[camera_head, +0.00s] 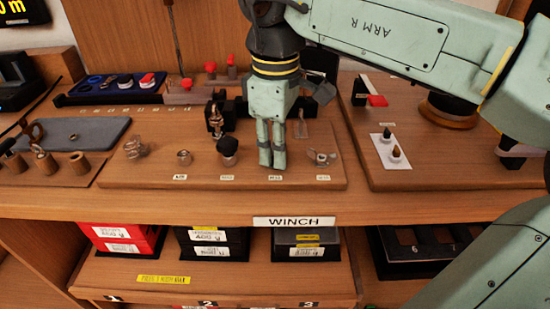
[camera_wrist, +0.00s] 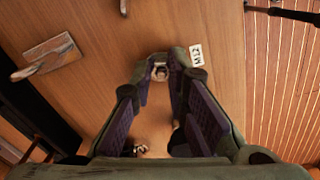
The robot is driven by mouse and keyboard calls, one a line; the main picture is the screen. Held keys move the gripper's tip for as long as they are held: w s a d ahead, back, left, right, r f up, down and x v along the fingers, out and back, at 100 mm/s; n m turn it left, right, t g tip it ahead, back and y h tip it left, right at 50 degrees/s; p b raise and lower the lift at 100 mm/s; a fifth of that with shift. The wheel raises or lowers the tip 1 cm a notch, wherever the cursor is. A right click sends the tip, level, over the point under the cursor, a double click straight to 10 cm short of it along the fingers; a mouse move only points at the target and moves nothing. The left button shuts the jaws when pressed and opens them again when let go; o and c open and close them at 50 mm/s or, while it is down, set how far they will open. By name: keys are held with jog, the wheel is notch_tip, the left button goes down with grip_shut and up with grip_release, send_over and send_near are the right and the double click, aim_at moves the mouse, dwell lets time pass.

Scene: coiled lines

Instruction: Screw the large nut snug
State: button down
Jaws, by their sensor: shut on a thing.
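My gripper (camera_head: 271,160) points straight down at the front of the wooden winch board (camera_head: 210,183). It is closed on a small metal piece, taken as the large nut (camera_wrist: 160,72), between its fingertips in the wrist view. A label reading M12 (camera_wrist: 196,56) lies right beside the fingertips. In the head view the fingers hide the nut. I cannot tell how far the nut sits down on a thread.
A black-topped knob (camera_head: 228,146) stands close left of my fingers. A metal ring (camera_head: 183,157) and a coiled piece (camera_head: 134,149) are further left; a small fitting with a wire loop (camera_head: 321,157) is at right. A blue tray (camera_head: 110,84) lies at the back left.

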jog(key=c, duration=1.7)
grip_release()
jog(key=shift+s, duration=0.1)
jog(key=o, duration=0.5)
jog(key=shift+r, duration=0.1)
notch_tip(320, 180, up, 5)
jog(key=p, duration=0.4)
